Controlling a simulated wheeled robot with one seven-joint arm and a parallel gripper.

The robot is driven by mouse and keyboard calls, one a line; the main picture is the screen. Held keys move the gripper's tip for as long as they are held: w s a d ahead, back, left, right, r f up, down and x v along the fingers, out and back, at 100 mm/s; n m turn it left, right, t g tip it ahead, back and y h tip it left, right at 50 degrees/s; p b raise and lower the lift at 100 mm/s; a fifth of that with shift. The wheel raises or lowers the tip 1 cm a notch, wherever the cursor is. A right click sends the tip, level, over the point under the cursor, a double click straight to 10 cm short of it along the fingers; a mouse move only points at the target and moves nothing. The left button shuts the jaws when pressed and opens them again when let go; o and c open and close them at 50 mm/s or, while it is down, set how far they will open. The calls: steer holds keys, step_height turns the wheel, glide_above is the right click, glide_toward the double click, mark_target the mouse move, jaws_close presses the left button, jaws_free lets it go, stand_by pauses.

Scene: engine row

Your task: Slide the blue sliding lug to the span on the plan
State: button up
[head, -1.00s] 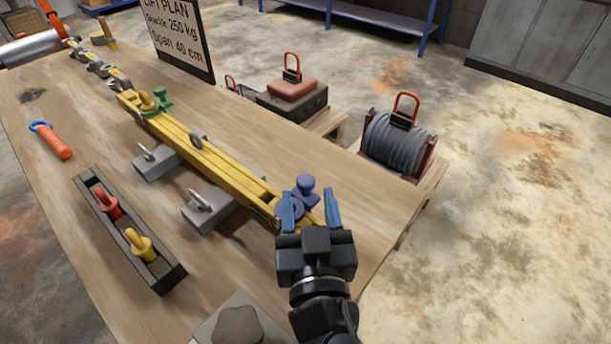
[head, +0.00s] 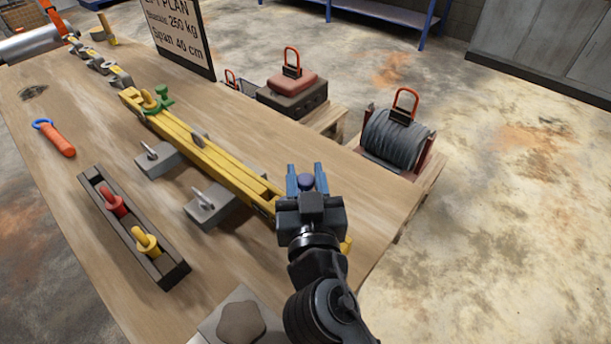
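The blue sliding lug (head: 306,181) is at the near right end of the yellow beam (head: 225,168); only its round knob shows. My gripper (head: 306,176) has its blue fingers close on both sides of that knob and looks shut on it. My gripper hides the lug's base and part of the beam end. A green lug (head: 158,101) sits near the beam's far left end. The plan board (head: 182,38) stands behind the table and reads "Span 40 cm" and a 250 kg line.
Grey blocks with pins (head: 212,205) stand under the beam. A dark rack (head: 165,268) holds a red and a yellow pin. An orange-handled tool (head: 58,142) lies at left. A grey block with a brown top (head: 215,326) is at the front. A cable reel (head: 395,140) stands beyond the table.

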jaws_close()
steer(key=w+a+b, duration=0.1)
steer(key=a, duration=0.1)
steer(key=w+a+b, duration=0.2)
stand_by(0.4)
steer(key=o, duration=0.5)
jaws_free()
